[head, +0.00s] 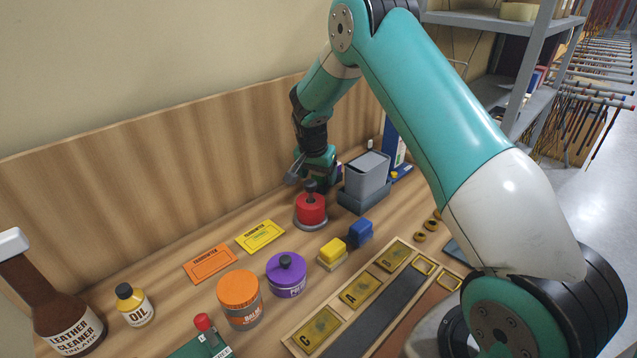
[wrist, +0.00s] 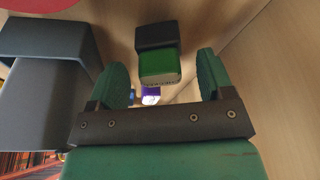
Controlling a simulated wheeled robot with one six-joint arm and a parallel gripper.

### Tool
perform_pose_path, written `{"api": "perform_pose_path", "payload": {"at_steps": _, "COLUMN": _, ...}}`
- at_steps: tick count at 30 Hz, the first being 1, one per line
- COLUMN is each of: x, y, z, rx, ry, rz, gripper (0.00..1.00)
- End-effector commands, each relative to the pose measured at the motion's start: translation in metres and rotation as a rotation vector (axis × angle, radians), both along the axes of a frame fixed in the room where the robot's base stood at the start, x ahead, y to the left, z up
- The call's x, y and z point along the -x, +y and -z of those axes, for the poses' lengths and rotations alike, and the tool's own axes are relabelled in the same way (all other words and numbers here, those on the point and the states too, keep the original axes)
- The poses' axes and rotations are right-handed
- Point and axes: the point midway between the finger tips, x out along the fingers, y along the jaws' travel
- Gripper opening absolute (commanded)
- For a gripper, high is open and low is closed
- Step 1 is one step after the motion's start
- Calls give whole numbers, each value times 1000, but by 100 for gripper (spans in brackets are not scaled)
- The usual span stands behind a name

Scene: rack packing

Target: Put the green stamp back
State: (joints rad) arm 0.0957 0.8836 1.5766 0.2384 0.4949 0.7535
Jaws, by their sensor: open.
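A green block with a dark upper part, which looks like the green stamp (wrist: 160,65), shows in the wrist view just beyond my gripper (wrist: 164,82). It lies between the lines of the two green fingers, which are apart with nothing held between them. I cannot tell how far the stamp is from the fingertips. In the head view my gripper (head: 318,170) is at the back of the bench, just above and behind a red round pot (head: 311,210). I cannot make out the green stamp in that view.
A grey bin (head: 367,178) stands close to the right of my gripper; a grey box shape (wrist: 45,85) shows in the wrist view. The wooden back panel (head: 200,150) is close behind. Blue (head: 360,232) and yellow (head: 332,248) blocks and a purple jar (head: 287,274) stand in front.

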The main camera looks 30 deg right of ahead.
Motion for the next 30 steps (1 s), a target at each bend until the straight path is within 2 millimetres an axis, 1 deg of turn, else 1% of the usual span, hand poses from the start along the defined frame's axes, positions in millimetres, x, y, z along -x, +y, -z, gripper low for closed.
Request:
{"api": "perform_pose_path", "payload": {"at_steps": 1, "x": 0, "y": 3, "z": -11, "rx": 1, "ry": -6, "rz": -1, "gripper": 74}}
{"api": "perform_pose_path", "payload": {"at_steps": 6, "x": 6, "y": 12, "z": -48, "rx": 1, "ry": -5, "rz": -2, "gripper": 74}}
{"api": "perform_pose_path", "payload": {"at_steps": 10, "x": 10, "y": 16, "z": -69, "rx": 1, "ry": -2, "rz": -1, "gripper": 74}}
{"api": "perform_pose_path", "payload": {"at_steps": 14, "x": 13, "y": 20, "z": -82, "rx": -1, "ry": -1, "rz": -3, "gripper": 74}}
{"api": "perform_pose_path", "payload": {"at_steps": 17, "x": 20, "y": 33, "z": -95, "rx": -14, "ry": 3, "rz": -59, "gripper": 74}}
{"api": "perform_pose_path", "payload": {"at_steps": 19, "x": 34, "y": 55, "z": -111, "rx": -39, "ry": 10, "rz": -161, "gripper": 74}}
{"api": "perform_pose_path", "payload": {"at_steps": 20, "x": 43, "y": 68, "z": -119, "rx": -54, "ry": 13, "rz": -224, "gripper": 74}}
{"api": "perform_pose_path", "payload": {"at_steps": 21, "x": 60, "y": 87, "z": -131, "rx": -75, "ry": 20, "rz": -321, "gripper": 74}}
{"api": "perform_pose_path", "payload": {"at_steps": 23, "x": 92, "y": 118, "z": -149, "rx": -113, "ry": 29, "rz": -493, "gripper": 74}}
{"api": "perform_pose_path", "payload": {"at_steps": 24, "x": 117, "y": 140, "z": -160, "rx": -139, "ry": 34, "rz": -619, "gripper": 74}}
{"api": "perform_pose_path", "payload": {"at_steps": 26, "x": 158, "y": 169, "z": -174, "rx": -178, "ry": 38, "rz": -808, "gripper": 74}}
{"api": "perform_pose_path", "payload": {"at_steps": 27, "x": 187, "y": 186, "z": -181, "rx": -201, "ry": 39, "rz": -929, "gripper": 74}}
{"api": "perform_pose_path", "payload": {"at_steps": 29, "x": 229, "y": 207, "z": -189, "rx": -235, "ry": 36, "rz": -1100, "gripper": 74}}
{"api": "perform_pose_path", "payload": {"at_steps": 30, "x": 256, "y": 219, "z": -192, "rx": -254, "ry": 32, "rz": -1206, "gripper": 74}}
